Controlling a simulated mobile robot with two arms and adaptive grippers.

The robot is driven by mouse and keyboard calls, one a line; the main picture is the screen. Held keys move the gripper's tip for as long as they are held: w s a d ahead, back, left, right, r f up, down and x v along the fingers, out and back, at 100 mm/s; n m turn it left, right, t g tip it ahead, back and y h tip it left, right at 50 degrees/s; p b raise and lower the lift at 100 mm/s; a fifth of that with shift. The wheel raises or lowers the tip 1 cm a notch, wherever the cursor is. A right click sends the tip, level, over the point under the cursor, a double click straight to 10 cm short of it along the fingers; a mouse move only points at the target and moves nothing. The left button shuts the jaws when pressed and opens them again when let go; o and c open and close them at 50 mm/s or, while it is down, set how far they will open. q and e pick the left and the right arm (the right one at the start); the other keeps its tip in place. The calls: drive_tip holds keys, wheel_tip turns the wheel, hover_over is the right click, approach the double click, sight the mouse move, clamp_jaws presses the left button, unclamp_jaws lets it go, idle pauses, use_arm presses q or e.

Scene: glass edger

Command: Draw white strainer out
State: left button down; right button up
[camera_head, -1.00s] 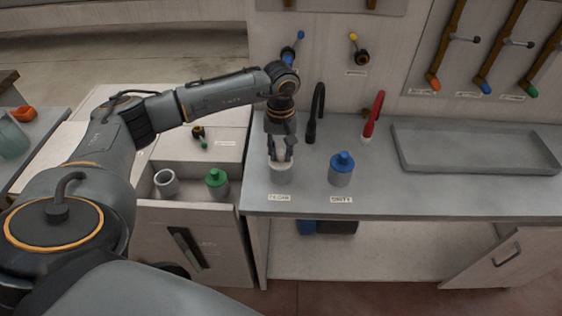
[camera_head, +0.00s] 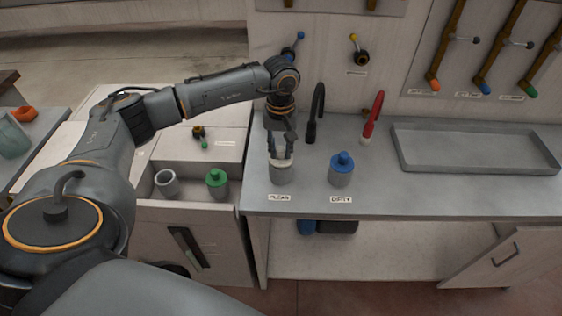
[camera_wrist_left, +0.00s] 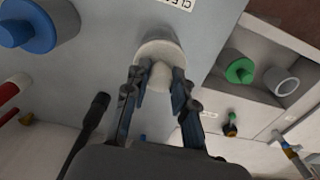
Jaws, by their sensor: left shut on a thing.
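The white strainer (camera_head: 281,161) is at the CLEAN label on the grey counter, upright, with a pale grey round body below its light top. In the left wrist view its white knob (camera_wrist_left: 160,76) sits between the fingers. My left gripper (camera_head: 281,152) reaches down over it from above and is shut on the knob; the fingers also show in the left wrist view (camera_wrist_left: 160,92). The fingers partly cover the top, and I cannot tell whether the strainer is raised from the body below. My right gripper is not in view.
A blue-capped canister (camera_head: 341,170) stands close to the right, at the DIRTY label. Behind are a black tap (camera_head: 317,112) and a red tap (camera_head: 373,117). An open drawer at left holds a grey cup (camera_head: 166,184) and a green-capped canister (camera_head: 216,182). A grey tray (camera_head: 475,172) lies at right.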

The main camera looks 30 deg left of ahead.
use_arm(q)
drive_tip(key=shift+r+p, duration=1.75)
drive_tip(key=shift+r, duration=1.85)
wheel_tip(320, 180, up, 4)
drive_tip(key=shift+p, duration=0.9)
